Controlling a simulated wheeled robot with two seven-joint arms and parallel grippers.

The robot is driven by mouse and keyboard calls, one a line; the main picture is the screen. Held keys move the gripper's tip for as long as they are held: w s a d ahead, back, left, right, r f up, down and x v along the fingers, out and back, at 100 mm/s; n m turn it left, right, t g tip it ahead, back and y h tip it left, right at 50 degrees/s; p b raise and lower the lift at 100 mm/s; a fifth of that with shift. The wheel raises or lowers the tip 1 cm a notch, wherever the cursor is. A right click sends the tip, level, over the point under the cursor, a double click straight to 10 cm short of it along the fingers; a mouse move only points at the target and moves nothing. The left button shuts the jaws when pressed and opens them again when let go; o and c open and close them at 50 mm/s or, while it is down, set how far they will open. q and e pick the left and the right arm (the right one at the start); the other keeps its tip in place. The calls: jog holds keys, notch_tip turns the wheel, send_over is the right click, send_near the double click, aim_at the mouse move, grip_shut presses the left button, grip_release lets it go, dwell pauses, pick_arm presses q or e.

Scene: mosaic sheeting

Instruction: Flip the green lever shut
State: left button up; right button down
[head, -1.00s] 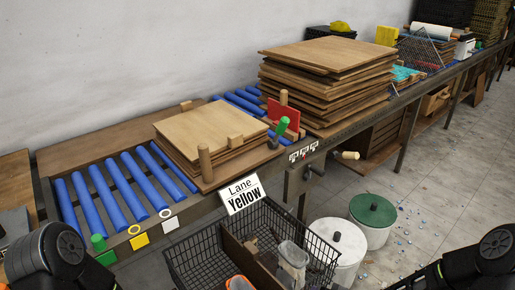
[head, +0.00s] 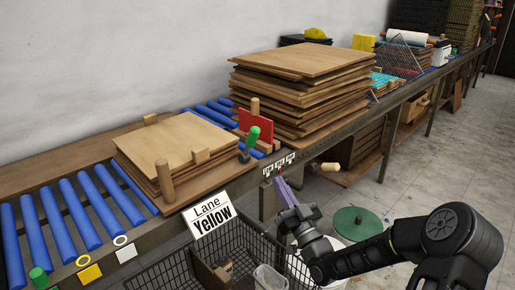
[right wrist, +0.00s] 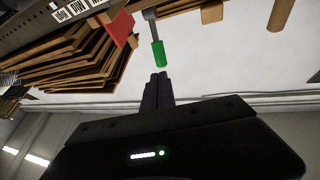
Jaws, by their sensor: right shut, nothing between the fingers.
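The green lever (head: 252,138) has a green handle on a short metal stem. It stands up, slightly tilted, at the front edge of the roller conveyor, next to a red plate (head: 256,127). My right gripper (head: 280,184) is shut and empty, in front of the conveyor edge, below and to the right of the lever in the head view. In the right wrist view the lever's green handle (right wrist: 159,53) is just beyond the tips of the shut fingers (right wrist: 158,78), with a small gap in the picture. My left gripper is not in view.
A stack of boards (head: 185,143) with wooden posts lies left of the lever; a taller stack (head: 300,85) stands behind right. A "Lane Yellow" sign (head: 210,215) and wire basket (head: 170,272) are below. A wooden handle (head: 330,167) sticks out under the edge.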

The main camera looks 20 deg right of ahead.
aim_at(255, 139)
jog(key=shift+w, duration=0.15)
jog(key=x, duration=1.3)
jog(key=shift+w+r, duration=0.2)
jog(key=shift+w, duration=0.15)
jog(key=shift+r+p, duration=0.1)
jog(key=shift+p, duration=0.3)
